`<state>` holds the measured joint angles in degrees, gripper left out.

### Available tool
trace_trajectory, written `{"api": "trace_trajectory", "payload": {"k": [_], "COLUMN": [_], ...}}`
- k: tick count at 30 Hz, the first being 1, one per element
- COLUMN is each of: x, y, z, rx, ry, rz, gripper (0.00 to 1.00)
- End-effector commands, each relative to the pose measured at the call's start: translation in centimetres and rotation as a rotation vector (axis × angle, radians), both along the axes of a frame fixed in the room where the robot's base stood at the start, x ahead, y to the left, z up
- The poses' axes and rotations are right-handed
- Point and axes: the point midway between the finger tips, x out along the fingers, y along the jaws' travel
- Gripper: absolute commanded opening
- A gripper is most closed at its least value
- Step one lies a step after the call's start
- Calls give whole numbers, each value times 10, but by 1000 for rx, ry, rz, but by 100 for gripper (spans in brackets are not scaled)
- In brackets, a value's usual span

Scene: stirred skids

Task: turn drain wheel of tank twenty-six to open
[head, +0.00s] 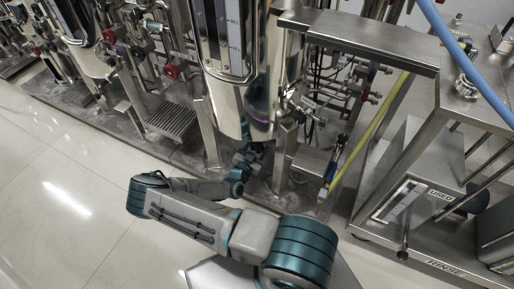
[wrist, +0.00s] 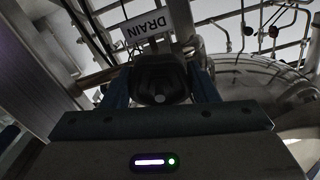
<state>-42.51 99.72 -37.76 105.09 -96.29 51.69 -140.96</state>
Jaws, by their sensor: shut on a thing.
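In the wrist view, my gripper (wrist: 161,68) is shut on a dark, rounded part, the drain wheel (wrist: 160,88), with one finger on each side. A white label reading DRAIN (wrist: 151,27) is just beyond the wheel. The wheel's turn position cannot be read from this view. In the head view, my arm reaches forward low to the underside of a shiny steel tank (head: 228,105). No tank number is legible.
Red valve knobs (head: 170,72) and pipework are to the left. The pale floor (head: 60,185) at left is clear.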

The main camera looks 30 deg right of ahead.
Motion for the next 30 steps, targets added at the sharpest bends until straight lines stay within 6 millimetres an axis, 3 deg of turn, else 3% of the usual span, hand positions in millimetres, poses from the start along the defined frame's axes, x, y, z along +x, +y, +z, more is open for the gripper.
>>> {"api": "trace_trajectory", "payload": {"k": [15,16,18,30], "x": [-1,-1,-1,-6], "y": [0,0,0,8], "z": [-1,-1,-1,1], "rx": [-10,-10,-11,-10], "ry": [16,16,16,15], "rz": [-1,-1,-1,1], "gripper": [31,62,75,75]}}
